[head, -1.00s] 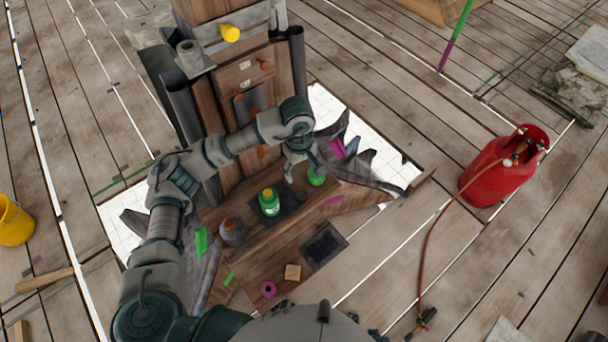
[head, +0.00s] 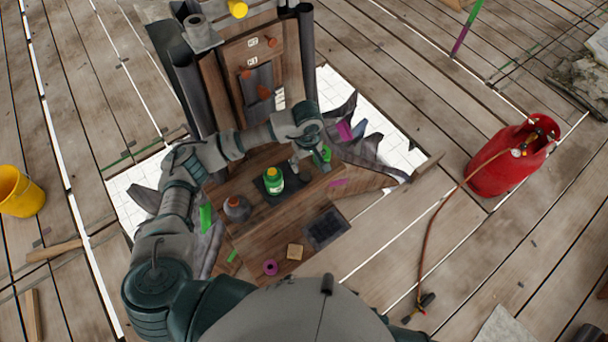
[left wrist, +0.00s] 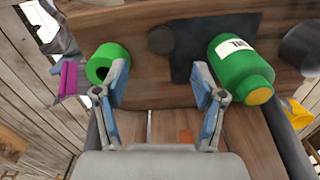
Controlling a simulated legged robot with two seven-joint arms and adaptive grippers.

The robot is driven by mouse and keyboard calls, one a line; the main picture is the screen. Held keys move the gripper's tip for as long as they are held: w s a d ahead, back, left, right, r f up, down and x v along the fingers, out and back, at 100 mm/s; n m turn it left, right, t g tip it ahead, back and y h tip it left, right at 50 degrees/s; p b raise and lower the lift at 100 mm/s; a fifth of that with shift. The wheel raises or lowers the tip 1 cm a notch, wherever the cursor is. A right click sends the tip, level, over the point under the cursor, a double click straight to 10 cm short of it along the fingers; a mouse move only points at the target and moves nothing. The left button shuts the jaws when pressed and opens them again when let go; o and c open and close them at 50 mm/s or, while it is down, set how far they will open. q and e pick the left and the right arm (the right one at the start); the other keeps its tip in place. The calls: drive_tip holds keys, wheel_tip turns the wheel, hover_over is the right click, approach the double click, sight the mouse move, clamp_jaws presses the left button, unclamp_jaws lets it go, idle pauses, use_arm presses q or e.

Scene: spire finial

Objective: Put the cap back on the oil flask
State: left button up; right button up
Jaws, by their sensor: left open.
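The green oil flask (head: 273,182), with a white label, stands on a dark mat on the wooden ledge. In the left wrist view the flask (left wrist: 240,68) is at the right, with a yellow-orange top end. A dark round disc (left wrist: 161,40), possibly the cap, lies left of the mat there; I cannot make it out in the head view. My left gripper (head: 308,164) is over the ledge, beside the flask. In the left wrist view this gripper (left wrist: 163,88) is open and empty, its fingers either side of the disc's line but apart from it. My right gripper is not in view.
A green ring-like roll (left wrist: 108,63) is close to one left finger. A grey round flask (head: 237,208), a wooden block (head: 295,252), a purple ring (head: 270,267) and a dark square tray (head: 325,228) are nearby.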

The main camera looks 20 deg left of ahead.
sight(306, 176)
use_arm(q)
drive_tip(key=shift+d+f, duration=0.2)
drive_tip(key=shift+f, duration=0.45)
drive_tip(key=shift+d+f, duration=0.15)
drive_tip(key=shift+f, duration=0.45)
drive_tip(key=shift+d+f, duration=0.1)
drive_tip(key=shift+f, duration=0.1)
drive_tip(key=shift+a+f, duration=0.1)
drive_tip(key=shift+a, duration=0.25)
drive_tip(key=shift+a+f, duration=0.15)
drive_tip(key=shift+f, duration=0.2)
wheel_tip(306, 176, down, 4)
drive_tip(key=shift+a+r, duration=0.1)
drive_tip(key=shift+r, duration=0.1)
drive_tip(key=shift+f, duration=0.4)
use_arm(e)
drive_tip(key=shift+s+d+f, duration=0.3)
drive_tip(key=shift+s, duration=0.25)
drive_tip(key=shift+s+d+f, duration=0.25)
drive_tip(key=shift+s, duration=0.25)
